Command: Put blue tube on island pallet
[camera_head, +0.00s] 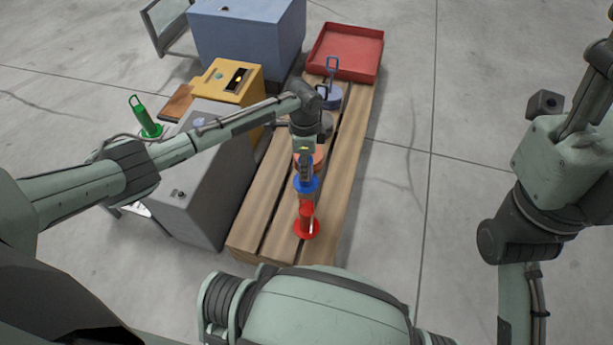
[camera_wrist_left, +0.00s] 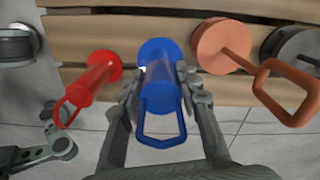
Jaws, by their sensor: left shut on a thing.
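The blue tube (camera_wrist_left: 161,85) has a round flange and a loop handle. In the left wrist view it sits between the fingers of my left gripper (camera_wrist_left: 163,95), which is shut on it. In the head view the blue flange (camera_head: 306,184) shows just below my left gripper (camera_head: 305,170), over the wooden slatted pallet (camera_head: 257,215). I cannot tell whether the flange touches the slats. My right gripper is outside the head view; only my right arm shows at the right.
A red tube (camera_head: 306,222) stands on the pallet near its front end. An orange handled piece (camera_wrist_left: 223,45) and a dark grey one (camera_wrist_left: 295,45) are on the other side. A red tray (camera_head: 345,52) is at the far end. A grey box (camera_head: 195,180) stands left; the right floor is clear.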

